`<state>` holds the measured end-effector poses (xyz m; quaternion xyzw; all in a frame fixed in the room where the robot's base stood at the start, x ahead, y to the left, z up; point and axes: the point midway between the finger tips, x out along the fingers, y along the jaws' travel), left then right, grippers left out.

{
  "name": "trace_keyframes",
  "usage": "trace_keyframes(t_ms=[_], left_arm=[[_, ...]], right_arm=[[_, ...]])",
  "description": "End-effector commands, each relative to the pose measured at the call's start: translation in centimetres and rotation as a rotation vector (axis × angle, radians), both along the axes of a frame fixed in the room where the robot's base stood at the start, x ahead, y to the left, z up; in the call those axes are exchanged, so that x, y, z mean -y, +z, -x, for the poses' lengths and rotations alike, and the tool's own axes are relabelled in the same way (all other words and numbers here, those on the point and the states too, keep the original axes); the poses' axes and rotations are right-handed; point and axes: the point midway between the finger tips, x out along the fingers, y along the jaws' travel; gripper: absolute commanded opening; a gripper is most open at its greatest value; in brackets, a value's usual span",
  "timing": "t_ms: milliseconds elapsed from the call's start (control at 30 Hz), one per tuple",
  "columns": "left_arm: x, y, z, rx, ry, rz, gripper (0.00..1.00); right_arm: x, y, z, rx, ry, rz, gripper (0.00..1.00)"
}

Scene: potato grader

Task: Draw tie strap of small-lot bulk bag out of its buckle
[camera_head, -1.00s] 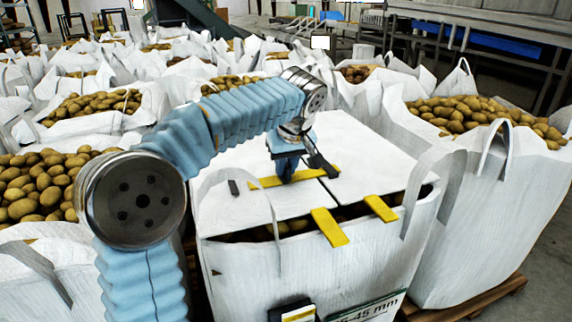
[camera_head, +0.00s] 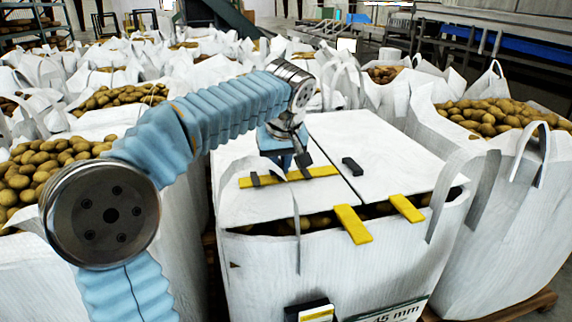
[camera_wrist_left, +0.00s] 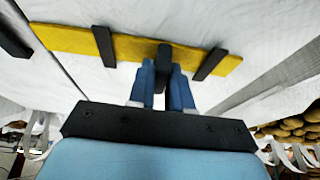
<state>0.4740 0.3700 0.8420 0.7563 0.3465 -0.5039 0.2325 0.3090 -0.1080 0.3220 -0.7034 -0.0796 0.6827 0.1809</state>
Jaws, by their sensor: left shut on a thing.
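The bulk bag (camera_head: 330,260) is white with its two top flaps laid shut. A yellow tie strap (camera_head: 325,171) lies across the left flap; its right end reaches the flap seam. A black buckle (camera_head: 352,166) sits on the right flap, just clear of that end; in the wrist view it is at the upper left (camera_wrist_left: 14,38). Black bars cross the strap at its left part (camera_head: 255,180) and towards its right (camera_wrist_left: 105,46). My left gripper (camera_head: 284,165) is over the strap, its blue fingers (camera_wrist_left: 163,85) shut on a black upright tab (camera_wrist_left: 164,58) on the strap.
Yellow tabs (camera_head: 352,224) hang over the front rim, potatoes showing behind them. White lifting loops (camera_head: 455,195) stand at the bag's corners. Bags of potatoes (camera_head: 490,117) crowd the right, left and back. Space above the right flap is clear.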

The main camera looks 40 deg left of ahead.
Motion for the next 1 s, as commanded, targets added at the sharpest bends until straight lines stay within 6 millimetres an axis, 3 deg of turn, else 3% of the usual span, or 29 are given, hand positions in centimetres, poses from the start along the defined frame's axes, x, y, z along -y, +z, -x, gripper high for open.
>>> trace_keyframes(t_ms=[67, 100, 233, 500, 633, 767, 1000], left_arm=[[-0.3, -0.1, 0.2, -0.007, 0.006, -0.003, 0.00], [-0.3, -0.1, 0.2, -0.007, 0.007, -0.004, 0.22], [-0.3, -0.1, 0.2, -0.007, 0.006, -0.003, 0.40], [-0.2, 0.0, 0.1, -0.005, 0.004, -0.002, 0.40], [-0.1, 1.0, 0.1, -0.004, 0.004, -0.002, 0.40], [-0.2, 3.6, 0.1, -0.002, 0.006, -0.002, 0.40], [2.7, 8.7, 3.7, 0.000, 0.002, -0.002, 0.40]], right_arm=[[0.0, 0.0, 0.0, 0.000, 0.000, 0.000, 0.43], [0.0, 0.0, 0.0, 0.000, 0.000, 0.000, 0.43], [0.0, 0.0, 0.0, 0.000, 0.000, 0.000, 0.43], [0.0, 0.0, 0.0, 0.000, 0.000, 0.000, 0.43], [0.0, 0.3, 0.0, 0.000, 0.000, 0.000, 0.43], [0.0, 0.9, 0.0, 0.000, 0.001, -0.001, 0.43], [0.0, 1.2, 0.0, 0.000, 0.002, -0.001, 0.43]])
